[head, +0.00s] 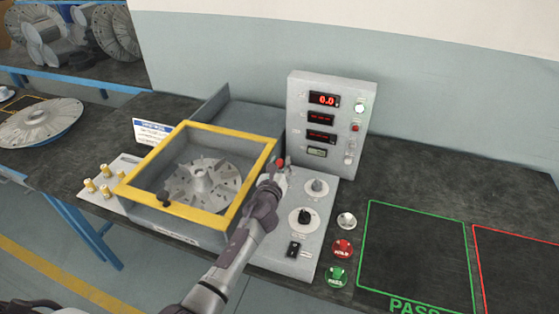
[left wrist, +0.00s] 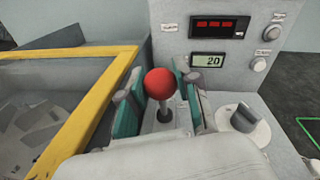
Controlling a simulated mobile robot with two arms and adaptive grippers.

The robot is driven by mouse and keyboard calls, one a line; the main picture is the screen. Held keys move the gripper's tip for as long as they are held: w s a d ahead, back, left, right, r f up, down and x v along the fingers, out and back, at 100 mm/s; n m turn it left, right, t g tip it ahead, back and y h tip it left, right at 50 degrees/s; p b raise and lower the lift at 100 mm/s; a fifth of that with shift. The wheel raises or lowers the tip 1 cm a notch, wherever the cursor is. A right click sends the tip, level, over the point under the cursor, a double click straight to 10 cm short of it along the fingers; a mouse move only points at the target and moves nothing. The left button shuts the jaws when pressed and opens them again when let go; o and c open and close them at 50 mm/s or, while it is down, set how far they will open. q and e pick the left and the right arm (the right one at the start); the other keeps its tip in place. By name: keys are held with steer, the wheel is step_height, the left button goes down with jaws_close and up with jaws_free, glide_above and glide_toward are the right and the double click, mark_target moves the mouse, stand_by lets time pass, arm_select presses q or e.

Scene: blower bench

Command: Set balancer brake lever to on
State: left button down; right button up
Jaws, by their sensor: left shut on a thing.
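The balancer brake lever is a thin metal stem with a red ball knob (head: 281,162), at the back left of the control panel beside the yellow-framed balancer. In the left wrist view the red knob (left wrist: 160,84) stands up between the two fingers, its stem rising from a slot plate. My left gripper (head: 275,170) reaches over the panel and is shut on the lever, with one teal-padded finger on each side of it. The fingers partly hide the lever's base and any on/off marking. My right gripper is not in view.
The balancer's yellow frame (head: 196,127) with a finned rotor (head: 203,184) inside is close left of the lever. A display box (head: 325,120) stands behind. A black dial (head: 304,216) and green and red buttons are in front and right. Green-outlined mat area (head: 417,245) is clear.

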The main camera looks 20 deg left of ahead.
arm_select(q)
steer(key=shift+w+r+g+p, duration=0.2)
steer(key=shift+r+g+p, duration=0.1)
steer(key=shift+p, duration=0.05)
steer(key=shift+w+f, duration=0.1)
steer(key=shift+w+p, duration=0.1)
steer(key=shift+p, duration=0.35)
steer(key=shift+w+r, duration=0.25)
steer(key=shift+w+f+b, duration=0.2)
steer(key=shift+w+b, duration=0.4)
steer(key=shift+w, duration=0.55)
steer(key=shift+w+d+f+b, duration=0.1)
steer(key=shift+w+f+b, duration=0.05)
steer(key=shift+w+b, duration=0.9)
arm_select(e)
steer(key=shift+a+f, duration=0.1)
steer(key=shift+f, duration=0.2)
arm_select(q)
steer(key=shift+w, duration=0.15)
